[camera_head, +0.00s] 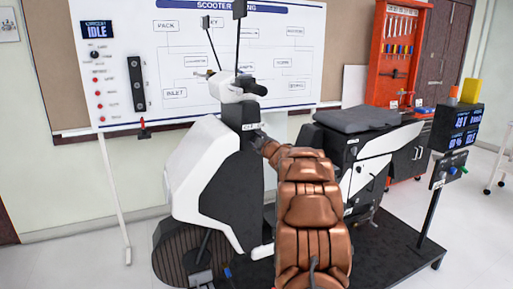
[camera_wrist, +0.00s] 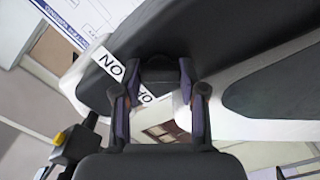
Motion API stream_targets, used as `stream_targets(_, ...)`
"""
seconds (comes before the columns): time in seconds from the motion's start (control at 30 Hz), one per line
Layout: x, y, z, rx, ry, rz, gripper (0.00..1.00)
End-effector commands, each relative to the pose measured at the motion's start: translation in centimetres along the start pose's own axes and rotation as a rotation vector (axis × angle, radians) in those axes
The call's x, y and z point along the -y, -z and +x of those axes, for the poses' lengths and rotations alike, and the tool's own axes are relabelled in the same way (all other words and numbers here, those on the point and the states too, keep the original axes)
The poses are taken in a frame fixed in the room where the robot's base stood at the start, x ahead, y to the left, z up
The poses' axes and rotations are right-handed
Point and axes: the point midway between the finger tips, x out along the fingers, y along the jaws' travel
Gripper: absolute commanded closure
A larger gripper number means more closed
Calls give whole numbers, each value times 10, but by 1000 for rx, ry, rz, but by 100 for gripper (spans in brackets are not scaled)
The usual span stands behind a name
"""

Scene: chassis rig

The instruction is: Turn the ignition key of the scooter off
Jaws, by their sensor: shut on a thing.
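The scooter (camera_head: 205,165), white and black, stands on a dark platform with its front to the left. My gripper (camera_head: 262,138) reaches the dark panel below the handlebar, mostly hidden behind my brown arm. In the wrist view, my gripper (camera_wrist: 159,78) has its two fingers on either side of a dark rounded piece, the ignition key (camera_wrist: 158,66), and is shut on it. A white label (camera_wrist: 112,66) reading ON, seen upside down, lies left of the fingers. A second, partly covered label shows between them. The key's exact angle cannot be told.
A whiteboard (camera_head: 170,60) with a panel reading IDLE is on the wall behind. A red tool cabinet (camera_head: 399,45) stands at the back right. Open floor lies at the left.

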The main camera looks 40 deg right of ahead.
Motion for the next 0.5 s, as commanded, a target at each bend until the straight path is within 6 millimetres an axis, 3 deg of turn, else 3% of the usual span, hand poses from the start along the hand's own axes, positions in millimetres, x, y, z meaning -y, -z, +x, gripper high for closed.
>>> stream_targets(0.5, 5, -3, 0, 0, 2, -426, 94)
